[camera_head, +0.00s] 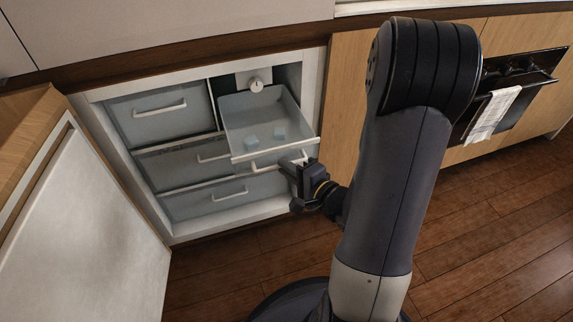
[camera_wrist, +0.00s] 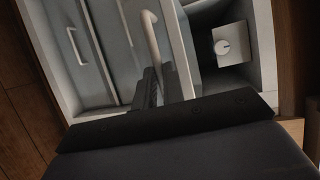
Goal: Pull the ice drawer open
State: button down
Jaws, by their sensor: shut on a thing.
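The ice drawer (camera_head: 272,149) is the upper right drawer of the open white freezer. It is pulled out, with a few pale ice cubes (camera_head: 279,133) on its floor. Its white bar handle (camera_head: 264,165) runs across the front, and it also shows in the wrist view (camera_wrist: 151,36). My gripper (camera_head: 299,168) is at the right end of this handle and is shut on it. In the wrist view, the dark fingers (camera_wrist: 152,90) reach the handle beside the drawer front. The fingers partly hide the handle's end.
Other closed drawers (camera_head: 160,111) fill the left and lower freezer. The freezer door (camera_head: 85,230) stands open at left. A white dial box (camera_head: 255,84) sits inside, above the ice drawer. An oven (camera_head: 505,90) with a towel is at right. Wooden floor (camera_head: 235,270) in front is clear.

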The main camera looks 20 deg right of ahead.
jog(key=c, duration=1.5)
grip_release()
jog(key=p+v, duration=0.3)
jog(key=v, duration=0.7)
jog(key=shift+s+d, duration=0.2)
jog(key=shift+s, duration=0.15)
jog(key=shift+r, duration=0.1)
jog(key=shift+w, duration=0.15)
jog(key=b+x, duration=0.3)
jog(key=x, duration=0.7)
jog(key=shift+a, duration=0.1)
